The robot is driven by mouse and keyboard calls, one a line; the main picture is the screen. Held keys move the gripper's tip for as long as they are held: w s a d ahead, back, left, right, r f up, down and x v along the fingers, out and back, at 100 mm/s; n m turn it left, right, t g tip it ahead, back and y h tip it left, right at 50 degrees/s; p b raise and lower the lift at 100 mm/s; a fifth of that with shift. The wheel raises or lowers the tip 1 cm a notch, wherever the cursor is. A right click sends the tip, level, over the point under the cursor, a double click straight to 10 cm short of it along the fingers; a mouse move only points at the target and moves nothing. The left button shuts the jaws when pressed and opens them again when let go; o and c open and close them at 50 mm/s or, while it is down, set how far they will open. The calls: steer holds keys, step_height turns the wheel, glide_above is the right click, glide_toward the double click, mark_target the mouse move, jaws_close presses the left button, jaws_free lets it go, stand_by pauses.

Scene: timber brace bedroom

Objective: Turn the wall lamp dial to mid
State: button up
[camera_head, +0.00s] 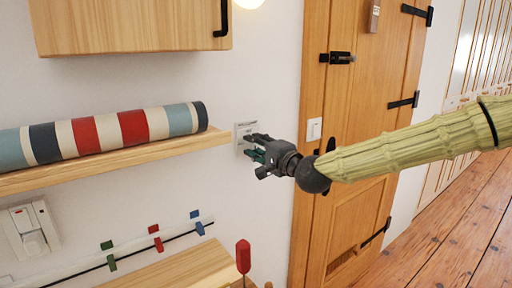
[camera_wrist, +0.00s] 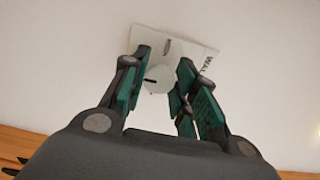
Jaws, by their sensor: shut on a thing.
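The wall lamp dial (camera_wrist: 158,78) is a round white knob with a dark pointer mark, on a pale square wall plate (camera_wrist: 190,55) with lettering that begins "WAL". In the head view the plate (camera_head: 240,128) sits on the white wall between the shelf end and the wooden door; the dial itself is hidden there by my gripper (camera_head: 254,146). In the wrist view the green-padded fingers of my gripper (camera_wrist: 160,82) stand on both sides of the dial and are shut on it. The dark mark points left in the wrist view. A second dark mark shows on the plate above the dial.
A wooden shelf (camera_head: 170,147) with a striped roll (camera_head: 100,132) ends left of the plate. A red-handled tool (camera_head: 243,256) stands below. Wooden floor (camera_head: 460,230) lies open at right.

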steer(key=o, duration=1)
steer(key=v, duration=1.2)
